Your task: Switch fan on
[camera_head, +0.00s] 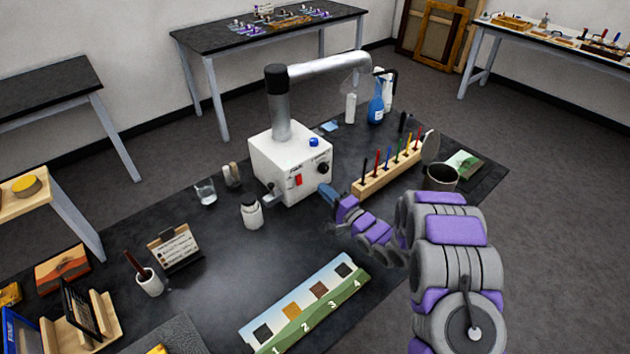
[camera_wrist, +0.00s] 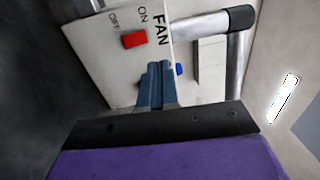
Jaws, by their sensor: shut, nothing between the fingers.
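The fan unit (camera_head: 277,155) is a white box with a grey metal pipe (camera_head: 281,115) rising from its top and bending right. In the wrist view the red switch (camera_wrist: 134,40) sits beside the words ON, OFF and FAN. My gripper (camera_head: 325,190) has blue fingers pressed together, empty, close to the box's front, right of the switch. In the wrist view the shut fingers (camera_wrist: 154,68) are beside the panel, below and right of the switch; I cannot tell whether they touch it.
A wooden rack (camera_head: 387,176) of coloured tools stands right of my gripper. A white jar (camera_head: 251,212) and a glass (camera_head: 206,192) stand left of the box. A numbered sample board (camera_head: 305,305) lies in front. Bare black table (camera_head: 215,260) shows between them.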

